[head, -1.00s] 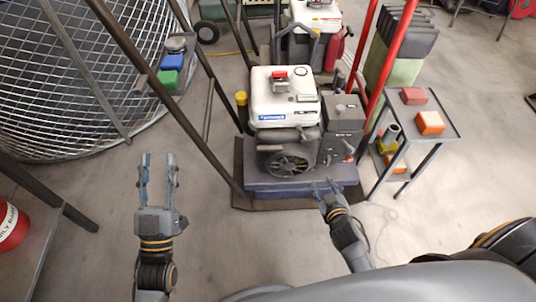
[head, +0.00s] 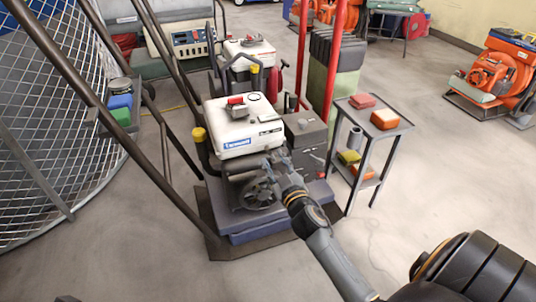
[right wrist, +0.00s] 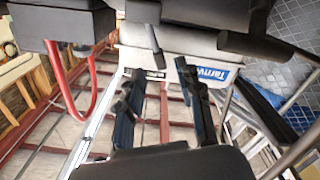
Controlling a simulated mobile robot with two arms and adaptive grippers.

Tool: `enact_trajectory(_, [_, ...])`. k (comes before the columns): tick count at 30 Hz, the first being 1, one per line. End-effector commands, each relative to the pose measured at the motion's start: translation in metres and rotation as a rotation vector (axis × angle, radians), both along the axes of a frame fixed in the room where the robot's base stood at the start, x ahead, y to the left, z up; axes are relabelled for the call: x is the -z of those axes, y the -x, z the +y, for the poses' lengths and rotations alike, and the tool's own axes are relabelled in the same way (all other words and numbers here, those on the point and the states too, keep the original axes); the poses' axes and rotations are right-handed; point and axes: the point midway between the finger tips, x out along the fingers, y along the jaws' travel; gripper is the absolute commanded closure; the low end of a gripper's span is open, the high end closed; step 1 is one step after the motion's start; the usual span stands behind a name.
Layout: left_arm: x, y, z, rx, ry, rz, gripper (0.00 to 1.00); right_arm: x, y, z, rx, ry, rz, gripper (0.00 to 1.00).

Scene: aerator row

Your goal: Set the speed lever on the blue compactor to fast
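The blue compactor (head: 245,225) stands in the middle of the head view, with a white engine cover (head: 235,115) on a dark engine and a blue base. My right gripper (head: 277,160) is at the front of its engine, just below the white cover. In the right wrist view the gripper's two fingers (right wrist: 162,95) are apart, with nothing held between them. A thin dark stick-like part (right wrist: 155,42) shows near the fingertips beside the white cover (right wrist: 195,75); I cannot tell for certain whether it is the speed lever. My left gripper is out of view.
A small cart (head: 393,127) with coloured blocks stands right of the compactor. Dark slanted bars (head: 110,130) and a wire mesh drum (head: 45,150) are on the left. Another machine (head: 250,50) is behind.

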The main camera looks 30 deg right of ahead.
Motion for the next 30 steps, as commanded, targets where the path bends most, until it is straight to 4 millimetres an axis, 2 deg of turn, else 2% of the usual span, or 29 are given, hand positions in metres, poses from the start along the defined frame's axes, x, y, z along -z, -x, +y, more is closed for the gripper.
enact_trajectory(3, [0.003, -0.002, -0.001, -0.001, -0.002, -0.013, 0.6, 0.001, -0.023, -0.006, -0.001, 0.001, -0.002, 0.64])
enact_trajectory(9, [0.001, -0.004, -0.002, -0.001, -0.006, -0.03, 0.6, 0.001, -0.047, -0.011, 0.0, 0.0, -0.001, 0.64])
enact_trajectory(21, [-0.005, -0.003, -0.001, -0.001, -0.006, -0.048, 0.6, 0.0, -0.053, -0.013, 0.0, -0.001, 0.001, 0.64])
enact_trajectory(26, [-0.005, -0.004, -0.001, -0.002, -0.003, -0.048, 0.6, 0.001, -0.053, -0.013, 0.0, -0.001, 0.001, 0.97])
enact_trajectory(27, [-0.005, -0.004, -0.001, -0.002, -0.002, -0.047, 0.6, 0.001, -0.053, -0.013, 0.0, -0.001, 0.001, 1.0])
enact_trajectory(30, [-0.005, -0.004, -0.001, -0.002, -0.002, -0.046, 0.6, 0.001, -0.053, -0.012, 0.0, -0.001, 0.001, 1.0])
